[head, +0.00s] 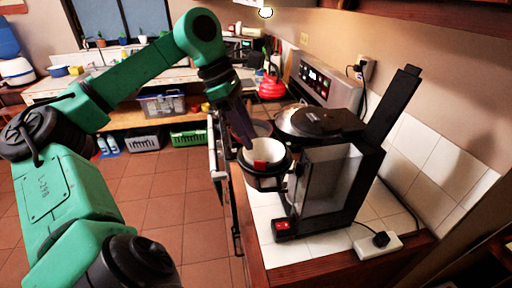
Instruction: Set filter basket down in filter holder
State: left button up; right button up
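The filter basket (268,150) is a white cup with a red tab, at the front left of the black coffee machine (318,180). The black filter holder (268,182) is swung out at the machine's left side. The basket is over or inside it; I cannot tell whether it rests on the holder's bottom. My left gripper (248,143) points down at the basket's back left rim, its fingers close together on the rim. The far finger is mostly hidden. My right gripper is out of view.
A white power strip (378,246) lies on the tiled counter. The counter's wooden edge is just left of the holder, with open floor beyond.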

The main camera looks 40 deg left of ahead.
pick_arm(q)
jog(key=v, duration=0.6)
jog(key=shift+r, duration=0.2)
jog(key=shift+s, duration=0.1)
